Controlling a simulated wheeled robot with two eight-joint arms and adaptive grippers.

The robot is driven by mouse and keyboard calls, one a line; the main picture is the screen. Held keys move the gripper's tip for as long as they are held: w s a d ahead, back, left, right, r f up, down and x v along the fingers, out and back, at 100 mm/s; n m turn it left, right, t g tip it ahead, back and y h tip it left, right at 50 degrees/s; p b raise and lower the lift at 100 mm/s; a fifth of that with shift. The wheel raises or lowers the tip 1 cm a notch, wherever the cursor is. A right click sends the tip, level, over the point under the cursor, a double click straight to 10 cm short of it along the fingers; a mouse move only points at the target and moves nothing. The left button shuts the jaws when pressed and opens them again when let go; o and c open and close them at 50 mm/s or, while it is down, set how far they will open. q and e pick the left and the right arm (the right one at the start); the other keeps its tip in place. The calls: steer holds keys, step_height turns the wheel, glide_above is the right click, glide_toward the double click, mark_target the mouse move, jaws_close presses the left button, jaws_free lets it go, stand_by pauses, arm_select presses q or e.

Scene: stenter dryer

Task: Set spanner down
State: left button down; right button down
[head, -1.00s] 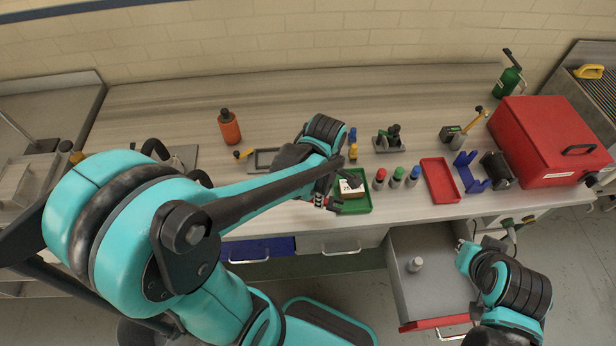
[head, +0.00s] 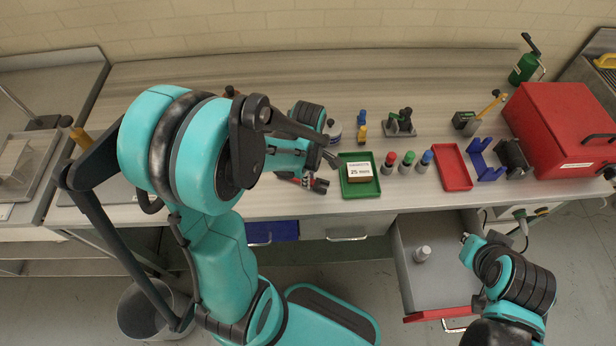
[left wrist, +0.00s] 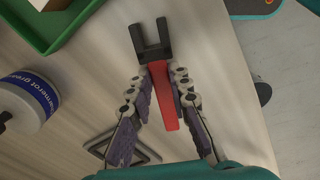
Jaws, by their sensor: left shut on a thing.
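The spanner (left wrist: 163,95) has a red handle and a dark forked head. My left gripper (left wrist: 162,82) is shut on its handle in the left wrist view, with the fork pointing away past the fingertips. In the head view the spanner (head: 305,182) shows as a small dark and red shape near the bench's front edge, left of the green tray (head: 346,188). I cannot tell whether it touches the bench top. My left gripper (head: 322,168) is partly hidden by its own arm. My right gripper (head: 467,240) is over the open drawer's right side; its fingers are too small to read.
A white labelled jar (left wrist: 28,100) stands close by. A card reading 25 mm (head: 359,172) sits in the green tray. Right of it are several capped bottles, a red tray (head: 453,168), a blue holder (head: 484,160) and a red box (head: 560,130). The drawer (head: 435,270) stands open.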

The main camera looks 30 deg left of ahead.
arm_select(q)
steer(key=shift+f, duration=0.1)
steer(key=c, duration=1.4)
jaws_free()
steer(key=shift+r, duration=0.5)
step_height(320, 180, up, 11)
steer(key=p, duration=0.4)
steer(key=s+d+r+m+t, duration=0.2)
steer(key=m, duration=0.4)
steer(key=s+d+r+m+t, duration=0.1)
steer(key=r+m+t, duration=0.1)
steer(key=m, duration=0.5)
steer(key=s+d+r+m+t, duration=0.2)
steer(key=m+t, duration=0.1)
steer(key=m, duration=0.3)
steer(key=shift+s+d+r+m, duration=0.3)
steer(key=shift+r+m, duration=0.05)
steer(key=shift+m, duration=0.05)
